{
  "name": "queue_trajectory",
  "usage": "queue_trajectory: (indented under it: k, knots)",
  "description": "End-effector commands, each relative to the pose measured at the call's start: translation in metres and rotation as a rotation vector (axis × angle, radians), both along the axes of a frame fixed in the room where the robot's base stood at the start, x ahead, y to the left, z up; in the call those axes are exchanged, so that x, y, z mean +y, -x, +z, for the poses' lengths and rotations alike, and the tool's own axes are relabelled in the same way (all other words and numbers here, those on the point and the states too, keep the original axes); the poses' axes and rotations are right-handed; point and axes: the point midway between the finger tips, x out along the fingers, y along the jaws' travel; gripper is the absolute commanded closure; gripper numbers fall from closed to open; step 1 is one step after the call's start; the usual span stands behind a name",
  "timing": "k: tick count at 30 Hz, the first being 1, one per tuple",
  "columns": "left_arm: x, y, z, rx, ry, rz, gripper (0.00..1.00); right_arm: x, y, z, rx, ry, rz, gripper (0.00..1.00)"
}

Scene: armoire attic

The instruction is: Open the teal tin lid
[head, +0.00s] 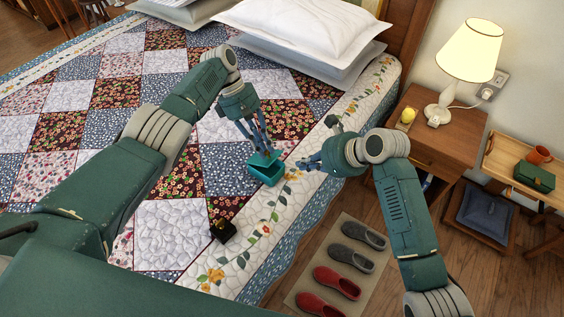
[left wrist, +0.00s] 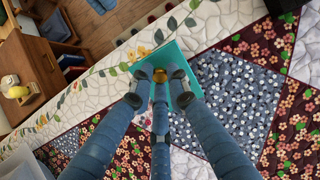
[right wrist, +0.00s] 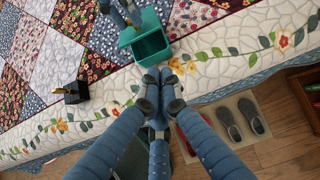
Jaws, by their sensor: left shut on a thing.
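The teal tin (head: 266,176) stands on the quilted bed near its right edge. Its lid (head: 262,158) is tilted up, and the right wrist view shows the open inside of the tin (right wrist: 152,46) beside the lid (right wrist: 132,33). My left gripper (head: 262,150) is shut on the lid's golden knob (left wrist: 160,75) from above; its fingers partly hide the lid. My right gripper (head: 303,163) is just right of the tin, apart from it. Its fingertips (right wrist: 163,76) are drawn together with nothing seen between them.
A small black box (head: 223,231) lies on the bed nearer to me. Pillows (head: 300,30) are at the head end. A nightstand (head: 440,140) with a lamp (head: 470,55) stands at right. Slippers (head: 337,282) lie on a floor mat below the bed edge.

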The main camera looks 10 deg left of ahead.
Motion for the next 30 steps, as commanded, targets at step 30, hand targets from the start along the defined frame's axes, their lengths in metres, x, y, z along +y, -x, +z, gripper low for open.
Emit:
queue_trajectory:
  k: [30]
  knots:
    - [0.0,0.0,0.0,0.0,0.0,0.0,1.0,0.071,-0.024,-0.048,0.044,-0.036,-0.032,1.0]
